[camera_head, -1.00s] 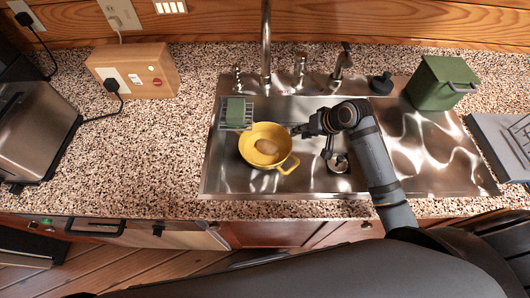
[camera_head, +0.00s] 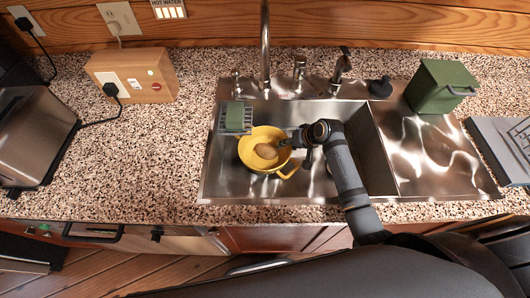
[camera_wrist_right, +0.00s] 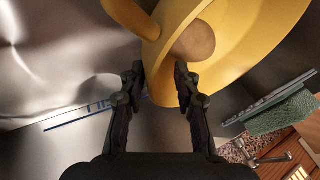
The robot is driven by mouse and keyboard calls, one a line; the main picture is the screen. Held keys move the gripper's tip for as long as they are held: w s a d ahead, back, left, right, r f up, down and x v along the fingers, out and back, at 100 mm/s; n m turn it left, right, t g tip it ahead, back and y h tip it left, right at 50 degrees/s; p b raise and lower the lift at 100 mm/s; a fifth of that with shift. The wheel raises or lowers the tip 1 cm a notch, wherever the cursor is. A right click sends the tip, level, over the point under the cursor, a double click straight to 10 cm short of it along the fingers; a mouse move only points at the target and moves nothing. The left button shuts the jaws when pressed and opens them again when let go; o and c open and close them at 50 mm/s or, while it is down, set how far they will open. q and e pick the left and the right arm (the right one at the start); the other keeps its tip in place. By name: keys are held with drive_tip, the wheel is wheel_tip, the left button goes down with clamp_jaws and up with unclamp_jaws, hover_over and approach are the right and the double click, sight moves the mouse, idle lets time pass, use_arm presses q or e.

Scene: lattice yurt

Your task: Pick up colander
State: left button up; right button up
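The yellow colander (camera_head: 249,151) sits in the sink basin, with a brown potato-like object (camera_head: 266,151) inside it. Its loop handle (camera_head: 289,170) points to the lower right. My right gripper (camera_head: 286,142) is at the colander's right rim. In the right wrist view, the two fingers of my right gripper (camera_wrist_right: 160,74) are apart, with the yellow wall of the colander (camera_wrist_right: 235,62) between and beyond the tips. I see a gap between the fingers and no clear grip. The handle (camera_wrist_right: 128,14) shows at the top left there. My left gripper is not in view.
The steel sink (camera_head: 330,185) has a faucet (camera_head: 265,45) behind it. A rack with a green sponge (camera_head: 235,116) is just behind the colander. A green bin (camera_head: 437,88) stands right of the basin.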

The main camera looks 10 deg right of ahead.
drive_tip(key=shift+x, duration=0.75)
drive_tip(key=shift+r, duration=0.1)
clamp_jaws()
drive_tip(key=shift+r, duration=0.2)
drive_tip(key=shift+r, duration=0.45)
drive_tip(key=s+d, duration=0.2)
drive_tip(key=s, duration=0.1)
drive_tip(key=s+d+b, duration=0.1)
drive_tip(key=s+d, duration=0.5)
drive_tip(key=s, duration=0.1)
drive_tip(key=shift+d+b, duration=0.25)
drive_tip(key=shift+b, duration=0.1)
wheel_tip(320, 180, up, 14)
drive_tip(key=p, duration=0.3)
